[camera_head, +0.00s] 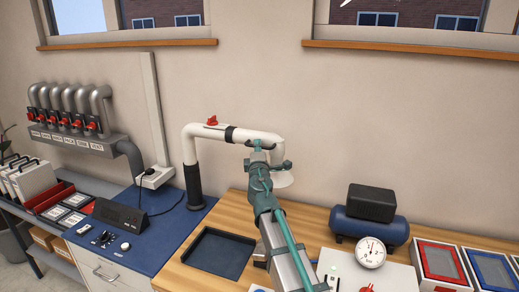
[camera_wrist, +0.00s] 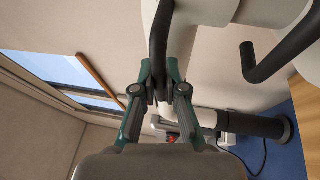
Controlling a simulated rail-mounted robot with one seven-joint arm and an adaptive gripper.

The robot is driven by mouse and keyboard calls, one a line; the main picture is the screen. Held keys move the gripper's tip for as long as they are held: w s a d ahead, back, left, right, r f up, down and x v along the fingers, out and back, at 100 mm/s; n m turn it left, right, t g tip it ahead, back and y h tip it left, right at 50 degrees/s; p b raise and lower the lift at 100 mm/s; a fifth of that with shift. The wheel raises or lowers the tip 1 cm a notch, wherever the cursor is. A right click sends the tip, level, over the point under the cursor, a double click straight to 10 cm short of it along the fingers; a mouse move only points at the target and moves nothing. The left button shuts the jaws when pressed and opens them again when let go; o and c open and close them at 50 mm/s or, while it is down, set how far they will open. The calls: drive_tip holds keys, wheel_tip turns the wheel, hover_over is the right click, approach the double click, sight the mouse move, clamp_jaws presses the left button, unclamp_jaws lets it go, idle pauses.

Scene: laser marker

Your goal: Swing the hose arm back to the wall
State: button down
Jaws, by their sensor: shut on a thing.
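The hose arm (camera_head: 255,136) is a white bent pipe on a black upright sleeve (camera_head: 194,186), with a red valve handle (camera_head: 212,121) and a black band on top. It reaches right over the wooden bench and ends in a pale hood (camera_head: 284,177). My gripper (camera_head: 262,150) is at the pipe's outer end, partly hiding it. In the wrist view, my gripper (camera_wrist: 160,88) is shut on a black bar-like handle (camera_wrist: 159,40) of the hose arm. The white pipe (camera_wrist: 205,12) shows behind it.
A dark tray (camera_head: 219,254) lies on the bench under the arm. A blue tank with a black box (camera_head: 371,202) and a gauge (camera_head: 371,252) stand to the right. A grey valve manifold (camera_head: 78,138) is on the wall at left. The wall behind the pipe is bare.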

drive_tip(key=c, duration=1.2)
unclamp_jaws()
drive_tip(key=s+f, duration=0.2)
drive_tip(key=s, duration=0.9)
drive_tip(key=shift+s+a, duration=0.2)
drive_tip(key=shift+s, duration=0.2)
